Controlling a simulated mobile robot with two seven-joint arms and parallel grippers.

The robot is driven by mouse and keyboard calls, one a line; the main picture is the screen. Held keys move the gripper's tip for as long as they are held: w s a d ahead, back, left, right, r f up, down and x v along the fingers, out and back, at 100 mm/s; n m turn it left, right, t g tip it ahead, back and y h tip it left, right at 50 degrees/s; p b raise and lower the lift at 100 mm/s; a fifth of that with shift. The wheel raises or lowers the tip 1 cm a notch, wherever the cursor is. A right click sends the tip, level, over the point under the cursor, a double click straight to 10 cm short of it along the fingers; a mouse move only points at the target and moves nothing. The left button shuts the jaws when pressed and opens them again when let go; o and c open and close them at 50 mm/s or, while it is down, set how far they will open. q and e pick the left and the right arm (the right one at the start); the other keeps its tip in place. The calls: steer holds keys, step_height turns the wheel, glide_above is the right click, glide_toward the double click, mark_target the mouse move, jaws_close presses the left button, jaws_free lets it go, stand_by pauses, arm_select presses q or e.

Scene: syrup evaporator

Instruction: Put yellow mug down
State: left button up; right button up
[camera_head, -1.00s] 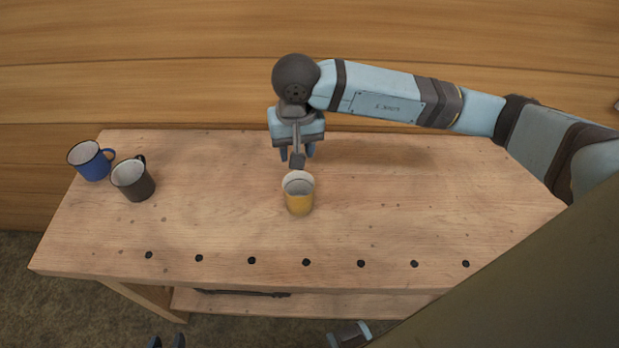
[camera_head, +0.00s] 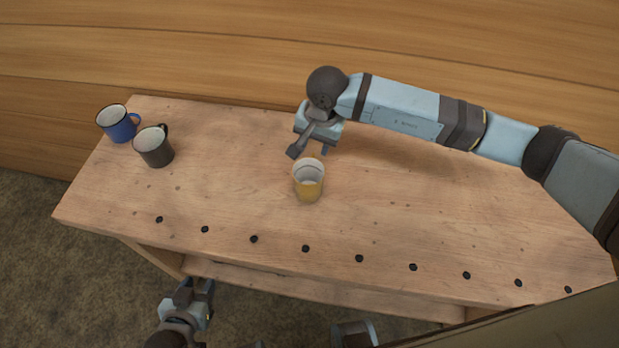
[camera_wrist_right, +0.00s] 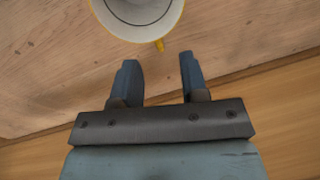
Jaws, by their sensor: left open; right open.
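The yellow mug (camera_head: 308,183) stands upright on the wooden workbench (camera_head: 420,220), near its middle. In the right wrist view the mug's pale rim and inside (camera_wrist_right: 138,12) show at the top edge, with a bit of yellow handle pointing toward the fingers. My right gripper (camera_head: 312,146) is just behind the mug in the head view. Its fingers (camera_wrist_right: 160,78) are open, empty and apart from the mug. My left gripper (camera_head: 195,288) is low in front of the bench's front edge, open and away from the mug.
A blue mug (camera_head: 119,127) and a dark grey mug (camera_head: 155,149) stand at the bench's back left corner. A row of dark holes runs along the front edge. A wooden wall (camera_head: 250,55) rises behind. The bench right of the yellow mug is clear.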

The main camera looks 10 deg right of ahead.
mark_target(314, 155)
steer(key=f, duration=0.1)
steer(key=f+p, duration=0.1)
steer(key=f, duration=0.2)
steer(key=shift+w+a, duration=0.1)
steer(key=shift+w, duration=0.15)
steer(key=shift+w+f+p, duration=0.1)
steer(key=shift+f+p, duration=0.2)
steer(key=shift+f, duration=0.35)
jaws_close()
